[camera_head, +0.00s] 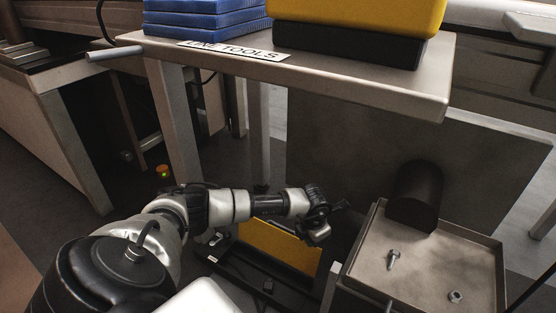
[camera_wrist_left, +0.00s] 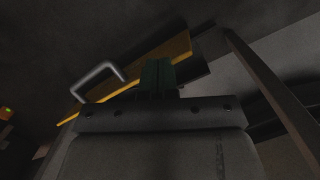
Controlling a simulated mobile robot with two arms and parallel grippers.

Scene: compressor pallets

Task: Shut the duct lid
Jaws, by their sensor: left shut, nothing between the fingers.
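A yellow panel (camera_head: 282,247), which looks like the duct lid, shows low down beyond my left forearm, partly hidden by the arm. A dark channel or frame (camera_head: 245,272) lies in front of it; I cannot tell the lid's exact angle. In the left wrist view the yellow edge (camera_wrist_left: 180,47) runs slanting behind the fingers, with a grey U-shaped handle (camera_wrist_left: 100,72) left of them. My left gripper (camera_head: 337,208) is shut and empty near the panel's upper right. Its dark fingers (camera_wrist_left: 157,73) overlap the yellow edge in the wrist view; contact is unclear. My right gripper is out of view.
A line tools table (camera_head: 370,85) with blue trays (camera_head: 207,18) and a yellow case (camera_head: 360,18) stands above and behind the arm. At right, a metal tray (camera_head: 405,262) holds a bolt (camera_head: 393,259), a nut (camera_head: 455,296) and a dark cylinder (camera_head: 416,195).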

